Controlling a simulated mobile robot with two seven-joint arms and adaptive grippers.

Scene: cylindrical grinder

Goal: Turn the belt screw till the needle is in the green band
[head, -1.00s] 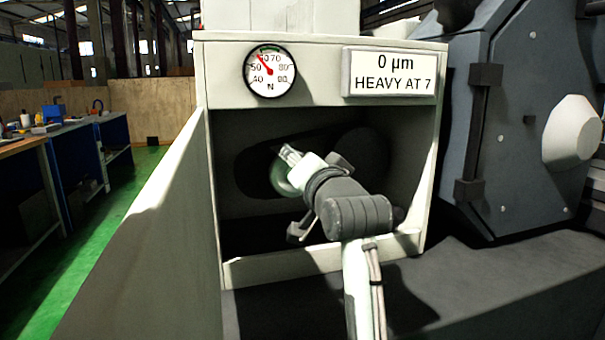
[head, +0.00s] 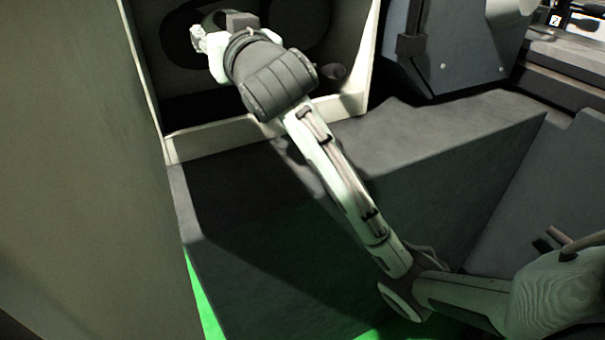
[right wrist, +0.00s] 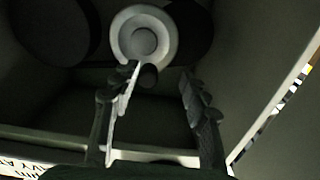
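My right gripper (head: 200,42) reaches into the open housing at the top left of the head view. In the right wrist view the gripper (right wrist: 156,82) has its fingers apart. A pale round ring with a grey centre (right wrist: 143,38) lies just beyond the fingertips, and a small dark knob (right wrist: 148,76) shows below it, near the left fingertip. I cannot tell which of these is the belt screw, nor whether the finger touches either. Nothing is clearly held. The gauge with the needle is outside both current views. My left gripper is not in view.
The housing's pale front lip (head: 225,135) runs below my forearm, and its right wall (head: 362,50) stands close by. A tall pale panel (head: 75,180) is on the left. A dark flat-topped base (head: 440,135) lies below and right. Dark round shapes (right wrist: 55,38) flank the ring.

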